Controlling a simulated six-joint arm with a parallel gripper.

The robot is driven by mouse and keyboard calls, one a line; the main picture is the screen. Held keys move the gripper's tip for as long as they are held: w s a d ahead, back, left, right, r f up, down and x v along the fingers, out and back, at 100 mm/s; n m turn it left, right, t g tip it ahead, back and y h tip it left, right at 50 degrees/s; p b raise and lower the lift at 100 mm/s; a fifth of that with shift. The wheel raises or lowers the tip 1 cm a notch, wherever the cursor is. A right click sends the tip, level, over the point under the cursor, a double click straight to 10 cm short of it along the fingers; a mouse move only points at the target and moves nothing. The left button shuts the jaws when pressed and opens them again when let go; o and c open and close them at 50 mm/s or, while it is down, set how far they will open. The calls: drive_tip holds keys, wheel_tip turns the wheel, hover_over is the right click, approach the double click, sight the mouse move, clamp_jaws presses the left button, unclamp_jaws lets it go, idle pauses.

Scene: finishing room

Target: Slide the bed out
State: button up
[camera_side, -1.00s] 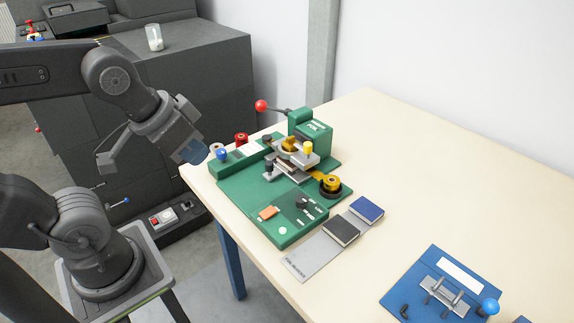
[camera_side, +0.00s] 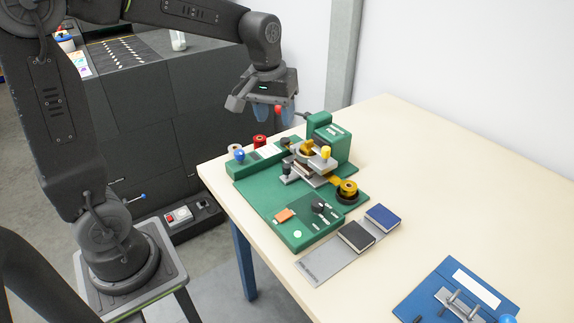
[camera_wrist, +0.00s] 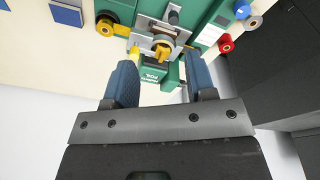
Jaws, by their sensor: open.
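The green foil press (camera_side: 334,143) stands on a green base board (camera_side: 262,194) on the table. Its grey bed (camera_side: 297,179) lies low under the head, with a dark knob (camera_side: 286,168) at its front. In the wrist view the grey plate (camera_wrist: 152,13) and dark knob (camera_wrist: 174,17) show at the top. A yellow knob (camera_side: 325,152) is at the press's right side. A red lever ball (camera_side: 278,109) shows between my fingers in the side view. My gripper (camera_side: 276,114) is open and empty, above and behind the press; its blue fingers (camera_wrist: 162,78) flank the press in the wrist view.
Foil rolls (camera_side: 347,190) sit right of the press; red (camera_side: 260,141) and white rolls stand at left. A grey strip (camera_side: 325,261) with black and blue books (camera_side: 382,217) lies in front. A blue jig (camera_side: 455,290) is at front right. The table's right side is clear.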

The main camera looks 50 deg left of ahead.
sight(287, 166)
drive_tip(key=w+a+f+n+g, duration=0.2)
drive_tip(key=w+a+f+n, duration=0.1)
drive_tip(key=w+a+f, duration=0.3)
drive_tip(key=f, duration=0.9)
drive_tip(key=d+f, duration=0.1)
drive_tip(key=f, duration=0.4)
drive_tip(key=shift+w+f, duration=0.1)
drive_tip(key=shift+w, duration=0.25)
clamp_jaws()
